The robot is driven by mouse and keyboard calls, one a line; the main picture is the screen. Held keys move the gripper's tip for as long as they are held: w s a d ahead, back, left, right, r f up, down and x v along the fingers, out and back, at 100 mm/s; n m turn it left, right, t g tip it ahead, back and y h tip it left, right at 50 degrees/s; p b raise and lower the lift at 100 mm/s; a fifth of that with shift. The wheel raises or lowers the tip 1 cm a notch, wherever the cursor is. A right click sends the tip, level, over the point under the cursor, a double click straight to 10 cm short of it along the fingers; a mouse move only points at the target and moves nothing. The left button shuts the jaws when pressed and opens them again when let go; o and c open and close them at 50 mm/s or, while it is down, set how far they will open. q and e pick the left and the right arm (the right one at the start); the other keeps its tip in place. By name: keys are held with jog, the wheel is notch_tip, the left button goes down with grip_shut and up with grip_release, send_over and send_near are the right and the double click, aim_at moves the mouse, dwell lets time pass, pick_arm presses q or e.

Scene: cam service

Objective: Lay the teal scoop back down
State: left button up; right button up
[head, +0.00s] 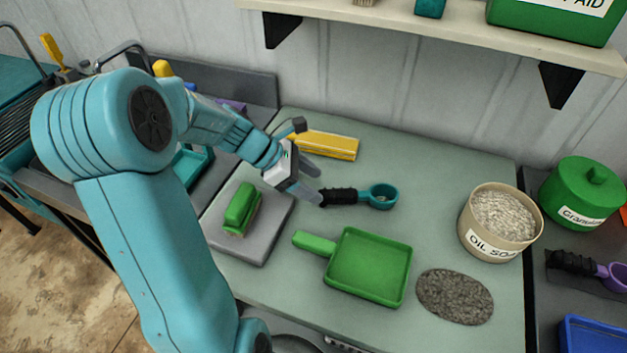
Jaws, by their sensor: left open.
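The teal scoop (378,196) lies on the pale green bench top, its teal bowl to the right and its black ribbed handle (341,196) pointing left. My left gripper (318,186) is open just at the left end of the handle. One finger shows above the handle's end and the other reaches down beside it. I cannot tell whether either finger touches the handle. My right gripper is not in view.
A green dustpan (370,265) and a dark granule patch (455,296) lie in front of the scoop. A green brush (241,208) sits on a grey mat (273,231). A yellow block (328,145) is behind. An oil soak tub (500,222) stands right.

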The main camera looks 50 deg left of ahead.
pick_arm(q)
jog(key=shift+p+v, duration=0.55)
jog(key=shift+v, duration=0.65)
jog(key=v, duration=1.6)
jog(key=shift+r, duration=0.2)
jog(key=shift+s, duration=0.1)
